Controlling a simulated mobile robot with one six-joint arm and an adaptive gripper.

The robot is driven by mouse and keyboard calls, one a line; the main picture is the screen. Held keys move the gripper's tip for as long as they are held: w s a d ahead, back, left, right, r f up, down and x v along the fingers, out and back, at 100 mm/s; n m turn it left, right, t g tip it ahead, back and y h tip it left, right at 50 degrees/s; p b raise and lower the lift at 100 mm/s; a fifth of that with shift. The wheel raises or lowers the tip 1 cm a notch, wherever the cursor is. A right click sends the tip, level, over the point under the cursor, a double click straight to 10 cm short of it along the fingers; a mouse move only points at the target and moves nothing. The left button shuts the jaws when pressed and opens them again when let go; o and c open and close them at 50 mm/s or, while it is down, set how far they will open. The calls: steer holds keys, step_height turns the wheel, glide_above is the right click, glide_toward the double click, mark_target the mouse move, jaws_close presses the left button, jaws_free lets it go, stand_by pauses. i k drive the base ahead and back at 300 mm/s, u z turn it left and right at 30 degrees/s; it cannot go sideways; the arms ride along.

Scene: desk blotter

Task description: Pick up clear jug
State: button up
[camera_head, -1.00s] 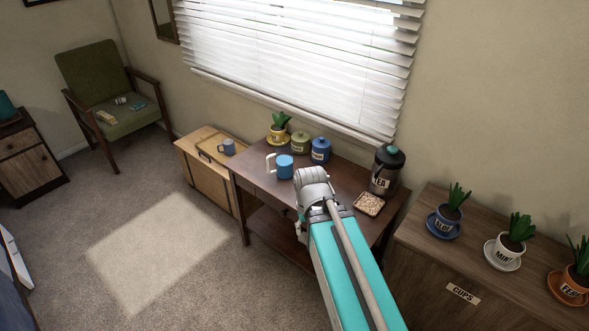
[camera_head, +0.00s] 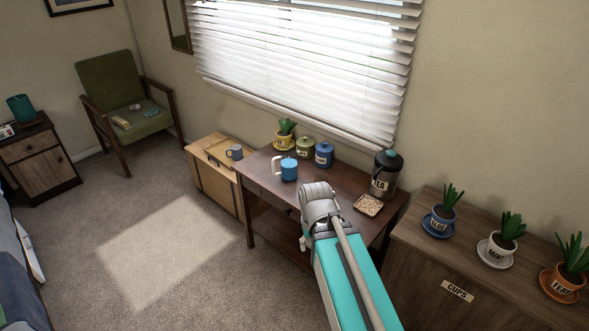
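I cannot pick out a jug that is surely clear. A blue vessel (camera_head: 289,169) with a large pale handle on its left stands on the dark wooden desk (camera_head: 262,178).
A square tray of pale bits (camera_head: 369,205) lies before the jar. A green canister (camera_head: 304,147), a blue canister (camera_head: 324,154) and a yellow-potted plant (camera_head: 284,137) line the desk's back. A blue-grey mug (camera_head: 235,152) is on the wooden cabinet. Potted plants stand on the right cabinet (camera_head: 424,243).

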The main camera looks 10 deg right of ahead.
mark_target(286, 166)
steer(key=u, duration=0.1)
steer(key=i, duration=0.95)
steer(key=z, duration=0.05)
